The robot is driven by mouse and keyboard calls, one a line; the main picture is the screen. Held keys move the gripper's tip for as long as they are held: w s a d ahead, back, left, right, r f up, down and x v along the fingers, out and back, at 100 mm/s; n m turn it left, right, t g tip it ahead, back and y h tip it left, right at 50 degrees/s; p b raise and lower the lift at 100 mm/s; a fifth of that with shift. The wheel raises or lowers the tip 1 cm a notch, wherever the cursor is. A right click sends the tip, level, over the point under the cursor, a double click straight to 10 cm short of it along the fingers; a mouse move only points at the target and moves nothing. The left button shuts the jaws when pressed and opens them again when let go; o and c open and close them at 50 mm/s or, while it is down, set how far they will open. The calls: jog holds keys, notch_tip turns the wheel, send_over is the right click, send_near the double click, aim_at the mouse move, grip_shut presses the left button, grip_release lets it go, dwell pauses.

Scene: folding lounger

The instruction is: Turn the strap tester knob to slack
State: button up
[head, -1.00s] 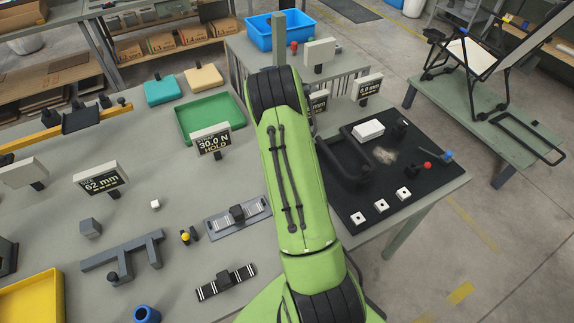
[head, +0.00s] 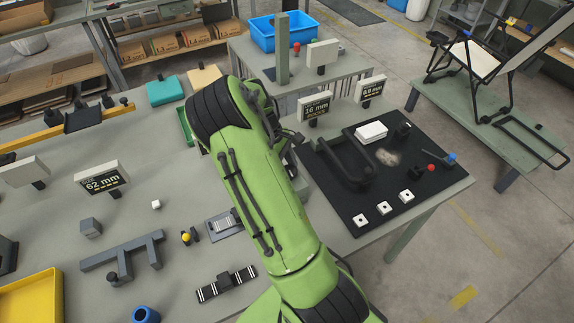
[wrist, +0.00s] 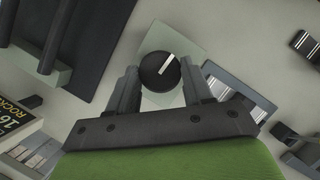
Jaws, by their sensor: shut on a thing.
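The strap tester knob (wrist: 155,75) is round and black with a white pointer mark, on a pale square plate (wrist: 182,37). In the wrist view its mark slants toward the upper right. My gripper (wrist: 160,71) has a finger on each side of the knob and is shut on it. The exact finger contact is hard to see. In the head view my green arm hides the knob and the tester's display, so its reading and the word slack do not show.
A black mat (head: 345,205) with a black handle fixture (head: 345,160) lies right of my arm. Displays reading 16 mm (head: 315,104) and 62 mm (head: 102,178) stand on the bench. A striped strap piece (head: 227,284) lies near the front. A slotted metal plate (wrist: 240,92) is close beside my gripper.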

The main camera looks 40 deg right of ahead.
jog(key=shift+n, duration=0.6)
jog(key=o, duration=1)
jog(key=v, duration=0.5)
jog(key=p+v, duration=0.1)
jog(key=v, duration=0.4)
jog(key=p+v, duration=0.1)
jog(key=v, duration=0.4)
jog(key=shift+a+r, duration=0.35)
jog(key=shift+s, duration=0.1)
